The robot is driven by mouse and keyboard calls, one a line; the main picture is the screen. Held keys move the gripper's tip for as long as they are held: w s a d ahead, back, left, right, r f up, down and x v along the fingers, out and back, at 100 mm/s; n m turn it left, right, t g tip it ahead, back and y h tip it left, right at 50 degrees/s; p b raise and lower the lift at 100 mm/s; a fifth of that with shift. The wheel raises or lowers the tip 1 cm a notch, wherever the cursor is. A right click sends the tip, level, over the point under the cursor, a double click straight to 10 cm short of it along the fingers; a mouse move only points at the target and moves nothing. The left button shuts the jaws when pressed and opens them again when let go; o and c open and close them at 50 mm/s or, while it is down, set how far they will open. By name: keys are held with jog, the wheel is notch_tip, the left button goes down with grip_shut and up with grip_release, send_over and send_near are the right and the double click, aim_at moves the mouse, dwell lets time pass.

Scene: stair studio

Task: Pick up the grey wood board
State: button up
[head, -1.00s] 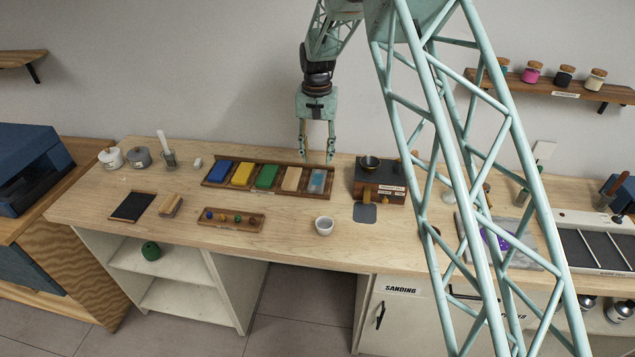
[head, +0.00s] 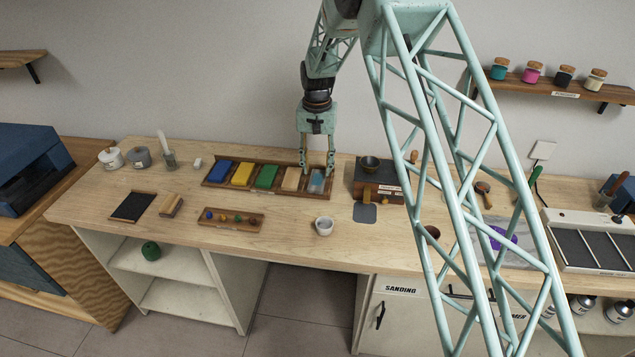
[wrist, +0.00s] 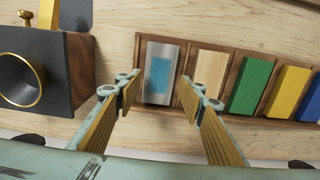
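The grey wood board (head: 317,183) is a small grey block with a blue patch on its upper face. It lies in the right end compartment of a wooden tray (head: 211,184) in the head view. In the wrist view the grey board (wrist: 159,93) is at the opposite end of the row, with the blue patch uppermost. My gripper (head: 318,172) is open and points down over the board. In the wrist view my gripper's (wrist: 159,96) two fingers reach to either side of the board's near part. I cannot tell whether they touch it.
Tan, green, yellow and blue blocks fill the tray's other compartments. A dark box with a wooden side (head: 367,178) and a brass-rimmed opening stands close to the tray. A white cup (head: 324,226) and a rack of small balls (head: 231,220) lie in front. Bench surface between them is clear.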

aim_at(318, 179)
jog(key=shift+d+f, duration=0.1)
jog(key=shift+f, duration=2.25)
jog(key=c, duration=0.5)
jog(key=shift+r, duration=0.1)
jog(key=shift+r, duration=4.95)
